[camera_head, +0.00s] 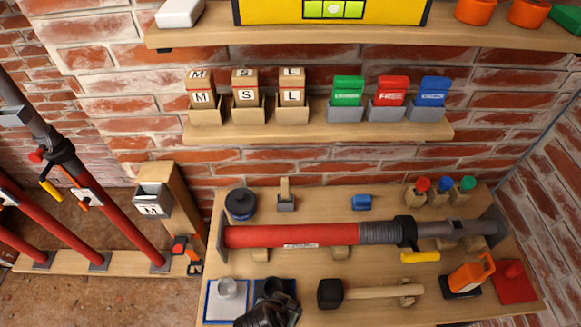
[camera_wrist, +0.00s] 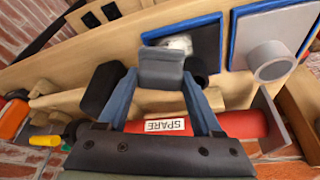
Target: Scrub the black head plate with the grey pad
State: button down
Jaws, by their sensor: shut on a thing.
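My gripper (camera_wrist: 161,84) is shut on the grey pad (camera_wrist: 160,68), which sits between its two blue-grey fingers. The black head plate (camera_wrist: 207,42) lies on a blue-edged mat, just beyond the pad in the wrist view. It has a black round socket, partly behind the pad, and a whitish patch (camera_wrist: 177,43) on its face. I cannot tell whether the pad touches the plate. In the head view my dark gripper (camera_head: 268,312) hangs over this plate at the bench's front left and hides most of it and the pad.
A grey head plate with a grey socket (camera_head: 228,288) lies just left on another blue mat. A mallet (camera_head: 330,293) lies to the right. The red SPARE strut (camera_head: 290,235) lies behind, along the bench. An orange tool (camera_head: 468,276) stands at the front right.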

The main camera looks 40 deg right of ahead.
jog(key=shift+w+a+r+t, duration=0.15)
jog(key=shift+w+a+r, duration=0.1)
jog(key=shift+w+a, duration=0.25)
jog(key=shift+w+a+r+t, duration=0.15)
jog(key=shift+w+a+r, duration=0.05)
jog(key=shift+w+a, duration=0.3)
notch_tip(320, 180, up, 6)
jog(key=p, duration=0.5)
jog(key=shift+s+d+f+p, duration=0.1)
jog(key=shift+f+p, duration=0.1)
jog(key=shift+p, duration=0.15)
notch_tip(320, 180, up, 3)
jog(key=p, duration=0.3)
